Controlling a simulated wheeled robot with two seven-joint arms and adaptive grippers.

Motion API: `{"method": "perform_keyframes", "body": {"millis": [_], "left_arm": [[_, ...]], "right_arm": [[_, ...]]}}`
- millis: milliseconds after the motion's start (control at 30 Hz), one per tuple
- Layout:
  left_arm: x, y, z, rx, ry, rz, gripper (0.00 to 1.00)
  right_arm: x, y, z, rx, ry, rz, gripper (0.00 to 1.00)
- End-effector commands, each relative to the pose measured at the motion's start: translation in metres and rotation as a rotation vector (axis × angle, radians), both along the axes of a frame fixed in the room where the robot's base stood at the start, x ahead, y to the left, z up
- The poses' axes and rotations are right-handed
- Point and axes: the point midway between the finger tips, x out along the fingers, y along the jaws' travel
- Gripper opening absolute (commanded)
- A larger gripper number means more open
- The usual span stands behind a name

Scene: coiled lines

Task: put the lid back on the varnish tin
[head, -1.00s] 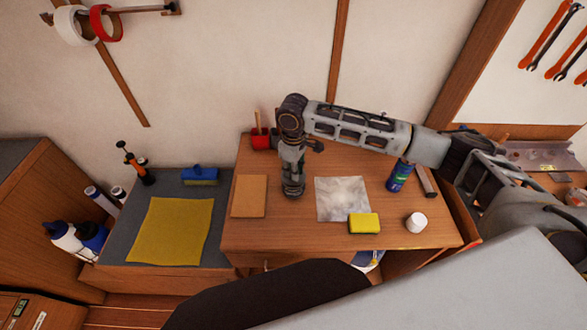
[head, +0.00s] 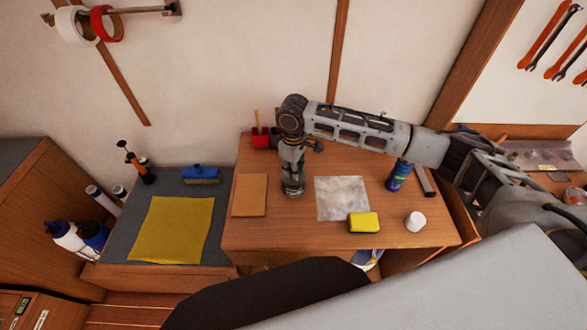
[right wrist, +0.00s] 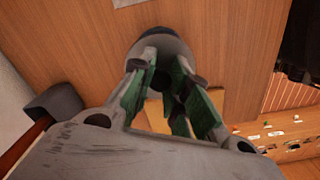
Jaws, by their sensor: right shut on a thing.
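My right gripper (head: 293,174) reaches straight down over the wooden table, near its back left part. In the right wrist view its green-padded fingers (right wrist: 163,75) are close together on the dark middle of a grey round thing (right wrist: 160,45), which I take for the lid. In the head view a grey round shape (head: 293,191) shows under the fingers, low at the tabletop. The gripper hides much of it, so I cannot tell tin from lid there, or whether the lid sits level on the tin. My left gripper is not in view.
On the table (head: 260,228) are a brown sheet (head: 249,195), a pale sheet (head: 341,197), a yellow sponge (head: 364,222), a white round thing (head: 415,222), a blue can (head: 399,177) and a red holder (head: 260,138). A yellow cloth (head: 172,228) lies on the left bench.

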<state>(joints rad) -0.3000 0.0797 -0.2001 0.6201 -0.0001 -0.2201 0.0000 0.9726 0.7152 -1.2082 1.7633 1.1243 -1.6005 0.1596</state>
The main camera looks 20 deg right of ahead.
Motion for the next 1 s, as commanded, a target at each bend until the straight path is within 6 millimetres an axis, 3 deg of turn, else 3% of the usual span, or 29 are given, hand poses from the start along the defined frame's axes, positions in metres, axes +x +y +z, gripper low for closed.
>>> {"method": "perform_keyframes", "body": {"millis": [1000], "left_arm": [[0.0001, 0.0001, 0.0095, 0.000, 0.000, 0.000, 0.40]], "right_arm": [[0.0001, 0.0002, -0.0013, 0.000, 0.000, 0.000, 0.00]]}}
